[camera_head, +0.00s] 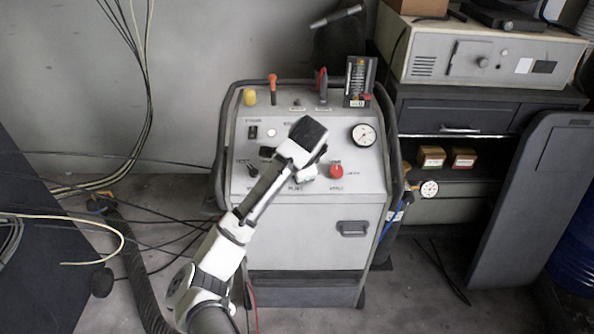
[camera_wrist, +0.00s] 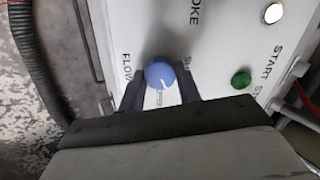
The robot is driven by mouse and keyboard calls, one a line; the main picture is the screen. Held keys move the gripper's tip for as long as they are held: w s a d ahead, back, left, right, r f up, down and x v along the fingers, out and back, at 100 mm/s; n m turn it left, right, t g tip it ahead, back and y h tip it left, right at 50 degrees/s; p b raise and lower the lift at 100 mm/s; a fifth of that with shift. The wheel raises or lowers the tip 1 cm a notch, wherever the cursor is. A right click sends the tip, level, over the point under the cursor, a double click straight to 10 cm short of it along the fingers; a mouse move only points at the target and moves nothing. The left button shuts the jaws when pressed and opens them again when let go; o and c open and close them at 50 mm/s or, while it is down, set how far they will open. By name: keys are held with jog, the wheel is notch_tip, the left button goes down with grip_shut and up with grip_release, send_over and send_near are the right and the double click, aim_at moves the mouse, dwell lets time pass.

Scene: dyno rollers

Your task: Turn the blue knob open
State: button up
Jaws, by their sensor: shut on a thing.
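The blue knob (camera_wrist: 160,75) is on a white panel in the wrist view. A white pointer line on its face points down and slightly right in that view. "FLOW" is printed to its left, and a partly hidden label is to its right. My gripper (camera_wrist: 157,87) is shut on the knob, one dark finger on each side. In the head view my arm reaches over the front of the grey-white machine (camera_head: 307,231). The blue knob cannot be made out there, with my arm covering part of the panel.
A green button (camera_wrist: 241,80) and a white round light (camera_wrist: 273,13) are on the panel to the right. In the head view, a red knob (camera_head: 337,171) and a dial gauge (camera_head: 364,135) are right of my arm. A dark ribbed hose (camera_wrist: 35,60) runs along the left.

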jog(key=m+b, duration=0.1)
jog(key=m, duration=0.4)
jog(key=shift+t, duration=0.3)
dwell(0.4)
jog(key=o, duration=1)
jog(key=shift+c, duration=0.2)
jog(key=shift+s+r, duration=0.1)
jog(key=v, duration=1.3)
jog(key=shift+s+r, duration=0.2)
jog(key=shift+r, duration=0.05)
